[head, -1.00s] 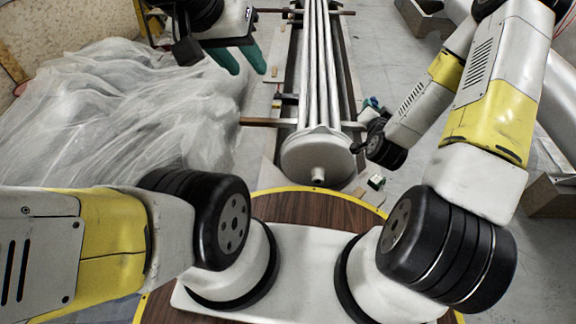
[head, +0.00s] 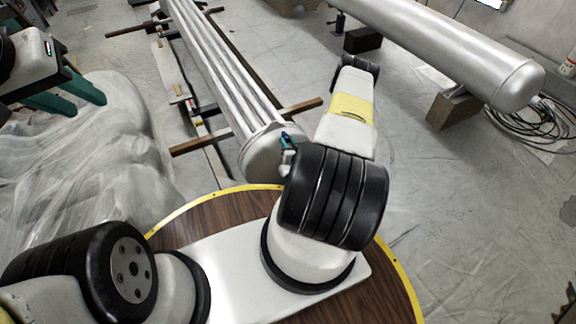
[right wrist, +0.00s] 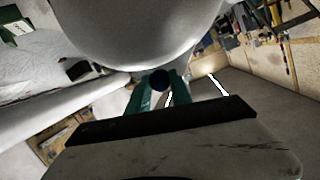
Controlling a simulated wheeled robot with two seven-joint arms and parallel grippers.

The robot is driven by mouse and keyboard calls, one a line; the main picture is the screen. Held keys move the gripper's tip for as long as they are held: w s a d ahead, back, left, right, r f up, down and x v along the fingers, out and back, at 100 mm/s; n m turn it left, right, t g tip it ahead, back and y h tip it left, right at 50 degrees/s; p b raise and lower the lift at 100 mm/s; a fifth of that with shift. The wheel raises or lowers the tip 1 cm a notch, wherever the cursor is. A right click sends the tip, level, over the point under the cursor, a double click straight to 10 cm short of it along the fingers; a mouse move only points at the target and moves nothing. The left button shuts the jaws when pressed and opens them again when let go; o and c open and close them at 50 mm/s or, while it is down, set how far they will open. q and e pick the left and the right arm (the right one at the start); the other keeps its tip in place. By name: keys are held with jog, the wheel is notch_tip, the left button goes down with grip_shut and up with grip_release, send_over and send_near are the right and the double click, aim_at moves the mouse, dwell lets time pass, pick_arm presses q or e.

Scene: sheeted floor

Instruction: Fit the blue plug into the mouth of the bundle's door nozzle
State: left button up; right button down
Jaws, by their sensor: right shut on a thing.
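The tube bundle (head: 222,75) is a row of long silvery tubes in the head view, ending in a round pale door (head: 257,156) at its near end. The door's nozzle is largely hidden behind my right arm. My right gripper (head: 289,140) is just right of the door. In the right wrist view its green fingers (right wrist: 160,92) are shut on a dark round thing, the blue plug (right wrist: 160,80), which looks nearly black there. The plug is close under a big pale curved surface (right wrist: 135,30), seemingly the door; contact cannot be told. My left gripper (head: 70,97) is open and empty.
Wooden bars (head: 190,145) jut out under the bundle. Crumpled clear sheeting (head: 110,140) covers the floor at left. A large silvery cylinder (head: 450,50) lies on blocks at upper right, near coiled cables (head: 540,125). The floor (head: 450,200) at right is clear.

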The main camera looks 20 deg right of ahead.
jog(key=s+f+n+y, duration=0.1)
jog(key=s+f+n, duration=0.1)
jog(key=s+f, duration=0.5)
jog(key=s+f+n+y, duration=0.1)
jog(key=s+f+n, duration=0.1)
jog(key=s+f, duration=0.5)
notch_tip(320, 180, down, 6)
jog(key=shift+s+d+r, duration=0.25)
jog(key=shift+s, duration=0.15)
jog(key=shift+s, duration=0.15)
jog(key=shift+w+a, duration=0.2)
jog(key=shift+w, duration=2.65)
jog(key=shift+w+a, duration=0.15)
jog(key=shift+w, duration=1.4)
